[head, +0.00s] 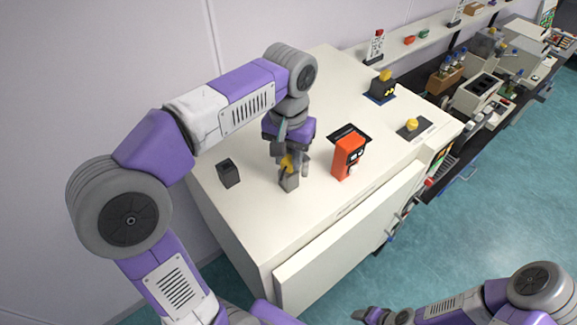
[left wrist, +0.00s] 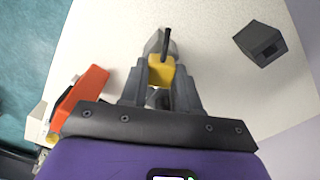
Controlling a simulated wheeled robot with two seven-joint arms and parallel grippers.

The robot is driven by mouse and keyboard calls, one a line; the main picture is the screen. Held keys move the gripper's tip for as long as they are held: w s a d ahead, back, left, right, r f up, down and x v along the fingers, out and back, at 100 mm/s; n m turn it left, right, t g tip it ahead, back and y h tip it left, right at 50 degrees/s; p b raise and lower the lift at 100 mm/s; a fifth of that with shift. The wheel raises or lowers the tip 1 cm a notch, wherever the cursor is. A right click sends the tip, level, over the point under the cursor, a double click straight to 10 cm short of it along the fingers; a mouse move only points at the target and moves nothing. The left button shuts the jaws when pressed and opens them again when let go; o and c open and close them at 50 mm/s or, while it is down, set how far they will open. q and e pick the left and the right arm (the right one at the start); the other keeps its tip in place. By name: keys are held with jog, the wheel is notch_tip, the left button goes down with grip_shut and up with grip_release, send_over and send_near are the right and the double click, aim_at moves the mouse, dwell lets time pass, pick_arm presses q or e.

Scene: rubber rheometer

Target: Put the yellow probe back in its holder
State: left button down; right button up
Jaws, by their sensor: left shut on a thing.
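The yellow probe (head: 286,163) is between the fingers of my left gripper (head: 291,167), which is shut on it. The probe also shows in the left wrist view (left wrist: 161,70), with a thin dark rod or cable at its top. A small grey block (head: 289,183), which looks like a holder, stands on the white bench top just below the probe. Whether the probe sits inside it or only above it I cannot tell. A similar dark block (head: 228,173) with an opening stands to the left, and shows in the left wrist view (left wrist: 260,43). My right gripper (head: 376,315) is low at the bottom edge, partly cut off.
An orange-red handheld device (head: 348,158) stands right of the left gripper. Farther back are a dark block with yellow parts (head: 382,86) and a yellow-knobbed item on a grey plate (head: 412,125). The white bench top (head: 245,215) is clear at the front left.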

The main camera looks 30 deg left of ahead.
aim_at(289, 159)
pick_arm(q)
jog(key=shift+r+p, duration=3.05)
jog(key=shift+r, duration=0.35)
jog(key=shift+f, duration=0.1)
